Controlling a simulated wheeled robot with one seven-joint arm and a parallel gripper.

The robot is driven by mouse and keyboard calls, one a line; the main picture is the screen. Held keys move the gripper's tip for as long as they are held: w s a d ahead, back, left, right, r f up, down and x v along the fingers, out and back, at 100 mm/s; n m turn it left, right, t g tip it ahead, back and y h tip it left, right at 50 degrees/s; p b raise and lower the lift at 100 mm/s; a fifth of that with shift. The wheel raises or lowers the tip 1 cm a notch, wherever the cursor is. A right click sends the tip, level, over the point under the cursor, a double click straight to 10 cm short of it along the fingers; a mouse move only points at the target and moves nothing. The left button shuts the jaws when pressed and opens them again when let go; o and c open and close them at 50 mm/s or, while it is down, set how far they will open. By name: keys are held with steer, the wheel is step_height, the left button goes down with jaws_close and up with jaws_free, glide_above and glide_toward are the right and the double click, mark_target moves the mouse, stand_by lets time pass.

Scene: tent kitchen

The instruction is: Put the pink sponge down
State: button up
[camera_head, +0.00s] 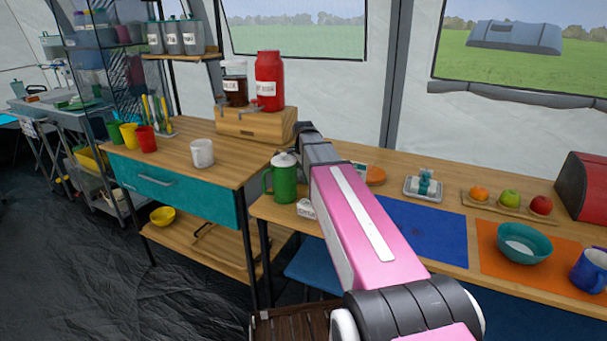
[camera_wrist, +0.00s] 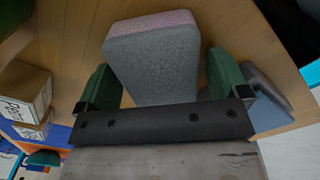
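The pink sponge (camera_wrist: 152,62) shows in the wrist view as a thick block, with a large grey face towards me and a pink edge at the top. It lies between the two green fingers of my gripper (camera_wrist: 164,85). The left finger appears close against its side, and a thin gap seems to show at the right. I cannot tell whether the fingers press on it. Its lower end is hidden behind the dark gripper bar, so contact with the wooden surface is unclear. In the head view my pink arm hides the gripper and the sponge.
A labelled box (camera_wrist: 22,92) stands left in the wrist view; a blue-grey object (camera_wrist: 265,100) is close on the right.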

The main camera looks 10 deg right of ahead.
steer(key=shift+r, duration=0.1)
step_height(320, 180, up, 12)
stand_by(0.7)
